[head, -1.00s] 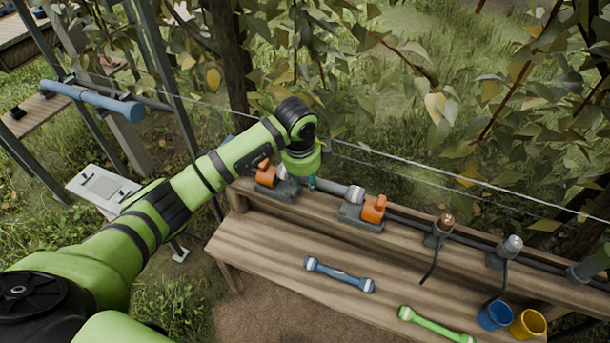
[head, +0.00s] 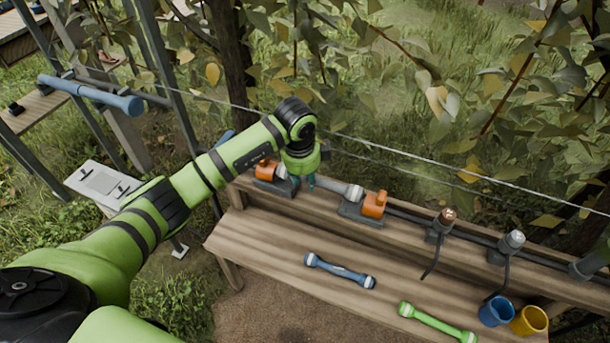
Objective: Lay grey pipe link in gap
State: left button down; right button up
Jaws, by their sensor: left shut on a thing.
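The grey pipe link (head: 333,187) spans the gap between two orange-handled fittings on the raised back ledge of the bench. Its pale right end (head: 354,193) is at the right fitting (head: 374,205). Its left end is by the left fitting (head: 267,171), partly hidden by my gripper. My left gripper (head: 306,184) points down from above and is shut on the link near its left part. Whether the link is fully seated in both fittings is too small to tell. My right gripper is not in view.
A blue link (head: 340,271) and a green link (head: 437,323) lie on the bench seat (head: 260,252). A blue cup (head: 495,312) and a yellow cup (head: 529,321) stand at the right. Two valves (head: 440,226) (head: 510,247) sit along the dark pipe. Wires and leaves hang behind.

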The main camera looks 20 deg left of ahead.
pick_arm(q)
jog(key=shift+f, duration=0.2)
jog(key=shift+f+b, duration=0.4)
jog(key=shift+f+b, duration=0.45)
jog(key=shift+f, duration=0.25)
dwell(0.6)
jog(key=c, duration=0.8)
grip_release()
jog(key=shift+a, duration=0.1)
